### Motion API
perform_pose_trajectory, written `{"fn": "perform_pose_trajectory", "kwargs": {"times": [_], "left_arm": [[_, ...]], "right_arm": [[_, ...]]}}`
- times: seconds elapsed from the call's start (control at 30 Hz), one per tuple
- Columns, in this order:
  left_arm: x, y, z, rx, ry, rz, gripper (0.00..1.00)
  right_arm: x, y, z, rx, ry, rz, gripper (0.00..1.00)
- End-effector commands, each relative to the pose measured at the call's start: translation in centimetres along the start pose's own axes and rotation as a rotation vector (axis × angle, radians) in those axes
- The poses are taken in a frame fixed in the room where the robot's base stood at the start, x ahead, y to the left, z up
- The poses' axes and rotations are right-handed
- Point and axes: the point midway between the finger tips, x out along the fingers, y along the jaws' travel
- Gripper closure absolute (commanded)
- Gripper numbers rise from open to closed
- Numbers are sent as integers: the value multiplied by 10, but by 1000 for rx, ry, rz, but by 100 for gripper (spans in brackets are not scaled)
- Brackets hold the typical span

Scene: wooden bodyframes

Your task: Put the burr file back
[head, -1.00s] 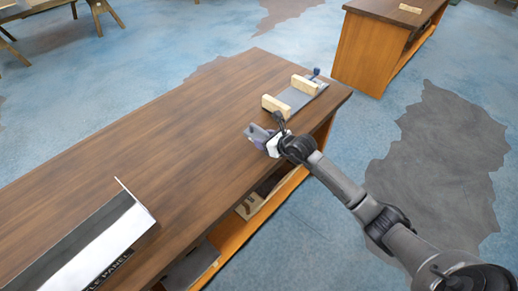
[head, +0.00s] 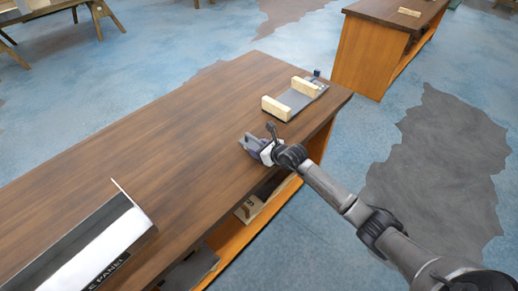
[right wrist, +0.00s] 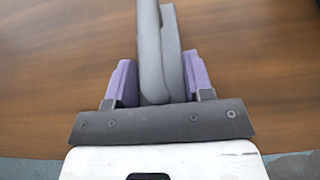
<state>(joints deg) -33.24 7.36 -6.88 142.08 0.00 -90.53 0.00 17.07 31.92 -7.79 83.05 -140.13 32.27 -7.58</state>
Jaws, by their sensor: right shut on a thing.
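My right gripper (head: 254,146) is over the near right part of the brown workbench (head: 170,125), close to its front edge. In the right wrist view its purple fingers (right wrist: 160,85) are shut on a long grey tool, taken to be the burr file (right wrist: 160,45), which points away from the palm over the wood. In the head view the tool is small and hard to tell from the fingers. Whether it touches the bench top is unclear. My left gripper is not in view.
A grey plate with two pale wooden blocks (head: 275,108) and a small blue-topped item (head: 317,73) lies at the bench's right end. A white and black panel box (head: 90,245) stands at the lower left. The middle of the bench top is clear. Shelves (head: 250,208) lie below.

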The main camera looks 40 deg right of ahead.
Motion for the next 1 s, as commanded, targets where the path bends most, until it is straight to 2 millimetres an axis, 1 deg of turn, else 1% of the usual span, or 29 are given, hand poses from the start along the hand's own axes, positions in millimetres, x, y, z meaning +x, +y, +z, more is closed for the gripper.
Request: {"fn": "perform_pose_trajectory", "kwargs": {"times": [0.43, 0.57, 0.6, 0.83, 1.0], "left_arm": [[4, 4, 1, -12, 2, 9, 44], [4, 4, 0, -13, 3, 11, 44], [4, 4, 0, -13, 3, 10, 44], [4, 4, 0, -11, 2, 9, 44], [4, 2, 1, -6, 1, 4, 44]], "right_arm": [[5, 0, -9, 1, -3, 0, 100], [5, 0, -9, 1, -3, 0, 100], [5, 0, -11, 1, 0, 0, 50], [5, 0, -11, 0, 0, 0, 28], [5, 0, -11, 0, 0, 0, 27]]}}
